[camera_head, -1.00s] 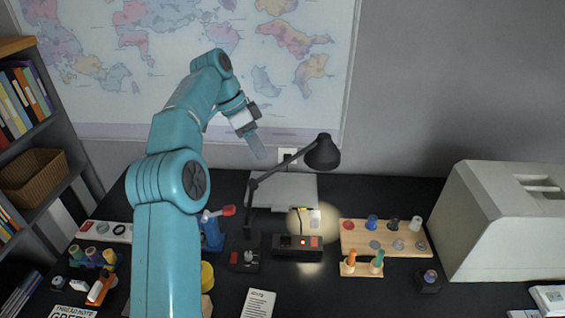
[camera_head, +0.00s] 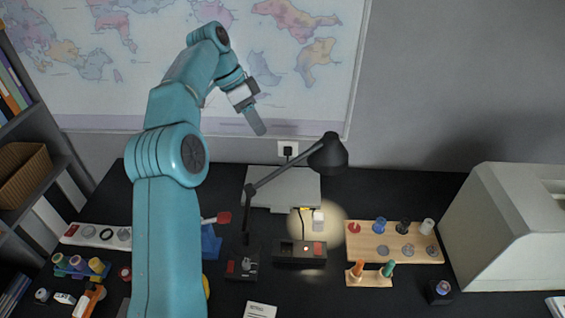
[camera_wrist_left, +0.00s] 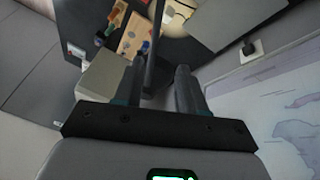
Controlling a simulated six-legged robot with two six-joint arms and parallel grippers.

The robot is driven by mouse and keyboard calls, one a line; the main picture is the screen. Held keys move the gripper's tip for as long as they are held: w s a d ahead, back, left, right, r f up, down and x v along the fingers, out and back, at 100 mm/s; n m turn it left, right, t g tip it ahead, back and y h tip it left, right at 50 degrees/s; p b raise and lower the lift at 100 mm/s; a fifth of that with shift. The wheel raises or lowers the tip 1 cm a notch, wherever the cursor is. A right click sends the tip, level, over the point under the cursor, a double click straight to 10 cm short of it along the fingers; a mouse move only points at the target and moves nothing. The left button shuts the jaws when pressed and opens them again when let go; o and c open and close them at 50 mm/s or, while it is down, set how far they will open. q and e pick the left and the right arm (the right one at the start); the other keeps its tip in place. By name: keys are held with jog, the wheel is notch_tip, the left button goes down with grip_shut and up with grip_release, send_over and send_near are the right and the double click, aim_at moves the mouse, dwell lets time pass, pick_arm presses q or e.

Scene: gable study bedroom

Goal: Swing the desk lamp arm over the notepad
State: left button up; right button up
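The black desk lamp stands behind the desk's front area, with its base (camera_head: 243,265) upright on the desk. Its arm (camera_head: 275,177) slants up and right to the lamp head (camera_head: 328,155), which throws a light pool around a small white block. A white sheet with print, likely the notepad (camera_head: 261,310), is cut off by the bottom edge. My left gripper (camera_head: 258,128) hangs above and left of the lamp head, apart from it in the picture. In the left wrist view its fingers (camera_wrist_left: 162,88) are apart, with a dark bar, likely the lamp arm (camera_wrist_left: 153,45), seen between them. Contact cannot be told.
A grey flat panel (camera_head: 283,183) lies behind the lamp. Small items crowd the left. A wall outlet (camera_head: 287,148) is behind.

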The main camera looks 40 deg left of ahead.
aim_at(284, 169)
pick_arm(q)
jog(key=x, duration=1)
jog(key=b+x, duration=0.1)
jog(key=x, duration=0.5)
jog(key=shift+s+d+r, duration=0.1)
jog(key=shift+s+d, duration=0.05)
jog(key=shift+d, duration=0.1)
jog(key=shift+s+d, duration=0.15)
jog(key=shift+d, duration=0.1)
jog(key=shift+a, duration=0.15)
jog(key=c, duration=0.7)
grip_shut()
